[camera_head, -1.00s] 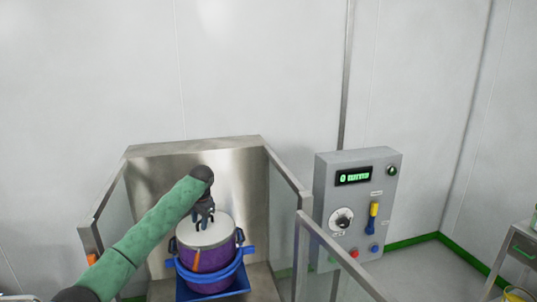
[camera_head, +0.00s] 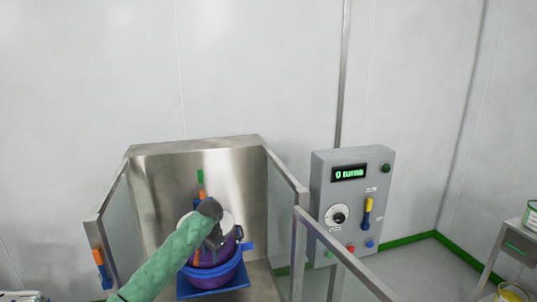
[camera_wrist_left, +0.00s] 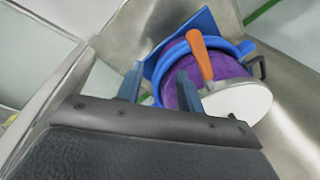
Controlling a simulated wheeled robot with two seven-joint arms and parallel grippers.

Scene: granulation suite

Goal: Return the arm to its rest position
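My left arm reaches in from the bottom left in the head view. Its gripper (camera_head: 214,243) shows in front of the purple pot (camera_head: 232,246), partly hidden by my own wrist. In the left wrist view the two fingers of this gripper (camera_wrist_left: 158,90) stand apart with nothing held between them. The pot (camera_wrist_left: 228,72), with its white lid (camera_wrist_left: 238,102), lies beyond the fingers, inside a blue ring holder (camera_wrist_left: 240,46). An orange handle (camera_wrist_left: 201,58) stands against the pot's side. My right gripper is in neither view.
A metal enclosure (camera_head: 205,152) with clear side panels surrounds the pot on its blue base (camera_head: 213,284). A grey control box (camera_head: 352,205) stands to the right. A metal side table (camera_head: 518,250) is at the far right. The wall above is bare.

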